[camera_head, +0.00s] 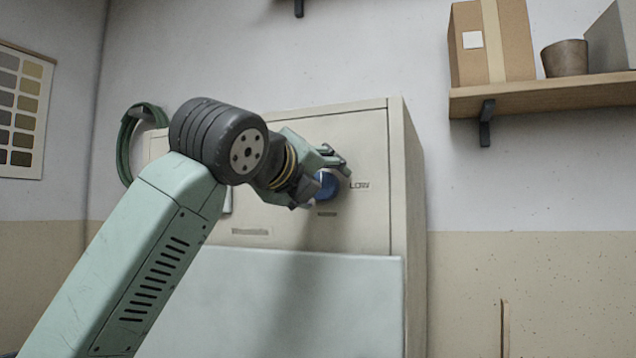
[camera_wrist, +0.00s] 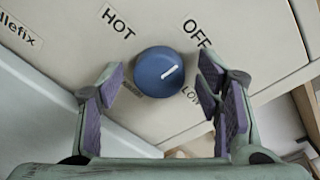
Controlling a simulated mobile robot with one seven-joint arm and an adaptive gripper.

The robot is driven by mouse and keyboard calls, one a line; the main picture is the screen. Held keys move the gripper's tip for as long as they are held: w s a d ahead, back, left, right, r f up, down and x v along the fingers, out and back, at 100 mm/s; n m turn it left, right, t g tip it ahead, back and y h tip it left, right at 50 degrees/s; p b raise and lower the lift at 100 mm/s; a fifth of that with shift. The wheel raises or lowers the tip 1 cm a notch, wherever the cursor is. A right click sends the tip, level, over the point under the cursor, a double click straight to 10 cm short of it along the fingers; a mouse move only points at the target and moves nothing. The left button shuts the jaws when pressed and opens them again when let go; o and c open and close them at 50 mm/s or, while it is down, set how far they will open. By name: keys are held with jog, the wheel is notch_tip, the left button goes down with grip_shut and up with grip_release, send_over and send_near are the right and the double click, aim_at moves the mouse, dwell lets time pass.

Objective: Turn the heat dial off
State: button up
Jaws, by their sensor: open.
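The heat dial is a round blue knob with a white mark, on the front of the beige kiln-like cabinet. It shows in the head view (camera_head: 327,186), partly behind my gripper, and whole in the wrist view (camera_wrist: 152,66). Its white mark slants up and right, toward the OFF label (camera_wrist: 197,33); I cannot tell whether it lines up exactly. The HOT label (camera_wrist: 118,20) is up-left and the LOW label (camera_wrist: 190,96) is lower right. My gripper (camera_wrist: 161,68) is open, its purple-padded fingers on either side of the dial with visible gaps.
The cabinet (camera_head: 350,235) has a pale front panel (camera_head: 300,300) below the dial. A coiled green hose (camera_head: 126,150) hangs at its left. A wall shelf (camera_head: 550,95) with a box (camera_head: 512,45) and a pot (camera_head: 565,58) is at upper right.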

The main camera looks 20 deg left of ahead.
jog(key=s+r, duration=0.1)
jog(key=s, duration=1.1)
jog(key=shift+a, duration=0.2)
